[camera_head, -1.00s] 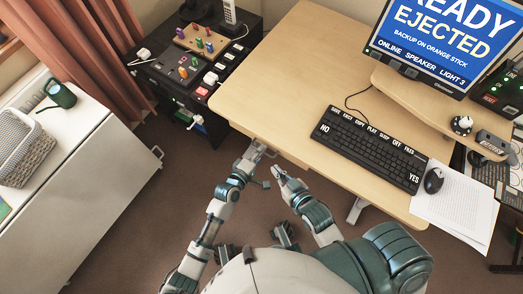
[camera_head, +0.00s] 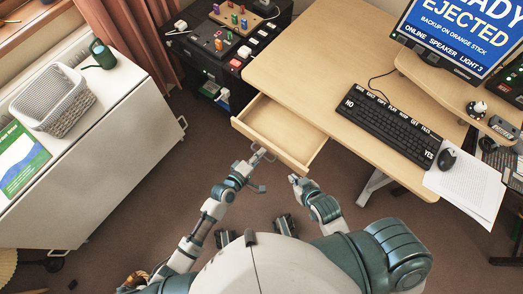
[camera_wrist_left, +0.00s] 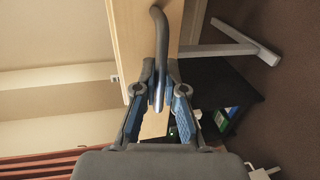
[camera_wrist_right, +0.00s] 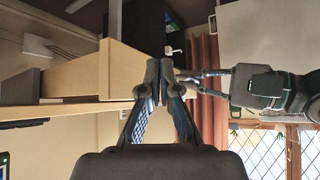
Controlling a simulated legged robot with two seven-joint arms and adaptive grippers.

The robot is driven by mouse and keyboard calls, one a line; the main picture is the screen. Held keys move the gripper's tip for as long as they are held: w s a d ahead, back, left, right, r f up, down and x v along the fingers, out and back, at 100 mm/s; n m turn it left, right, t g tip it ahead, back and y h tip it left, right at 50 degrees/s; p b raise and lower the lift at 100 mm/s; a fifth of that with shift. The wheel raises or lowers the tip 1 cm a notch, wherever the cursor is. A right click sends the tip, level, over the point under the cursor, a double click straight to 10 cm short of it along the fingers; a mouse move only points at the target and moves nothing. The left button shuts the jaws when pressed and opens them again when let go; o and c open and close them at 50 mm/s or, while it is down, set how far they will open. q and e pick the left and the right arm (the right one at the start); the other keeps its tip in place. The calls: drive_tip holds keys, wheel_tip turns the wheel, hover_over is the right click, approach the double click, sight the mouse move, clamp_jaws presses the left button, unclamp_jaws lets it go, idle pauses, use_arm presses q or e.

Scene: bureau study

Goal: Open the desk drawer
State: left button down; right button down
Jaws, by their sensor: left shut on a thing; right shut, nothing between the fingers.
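The light wood desk drawer (camera_head: 280,130) is pulled out from under the front left part of the desk (camera_head: 300,62). Its inside shows and looks empty. My left gripper (camera_head: 256,156) is at the drawer's front. In the left wrist view my left gripper (camera_wrist_left: 160,85) is shut on the grey bar handle (camera_wrist_left: 160,40) of the drawer front (camera_wrist_left: 125,40). My right gripper (camera_head: 294,180) is shut and empty, just in front of the drawer's right corner. In the right wrist view my right gripper (camera_wrist_right: 165,75) is beside the drawer's side (camera_wrist_right: 90,75).
A keyboard (camera_head: 388,125), mouse (camera_head: 446,158) and monitor (camera_head: 460,35) are on the desk. A black cabinet with coloured switches (camera_head: 230,40) stands left of it. A white cabinet (camera_head: 120,130) with a basket (camera_head: 55,98) is at the left. Brown floor lies between.

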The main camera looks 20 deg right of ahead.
use_arm(q)
drive_tip(key=shift+s+a+f, duration=0.35)
drive_tip(key=shift+s+a, duration=0.25)
drive_tip(key=shift+s, duration=0.15)
drive_tip(key=c, duration=1.6)
unclamp_jaws()
drive_tip(key=shift+a, duration=0.15)
drive_tip(key=o, duration=0.4)
drive_tip(key=shift+c, duration=0.2)
drive_tip(key=v, duration=1)
drive_tip(key=shift+s+r, duration=0.35)
drive_tip(key=shift+a, duration=0.4)
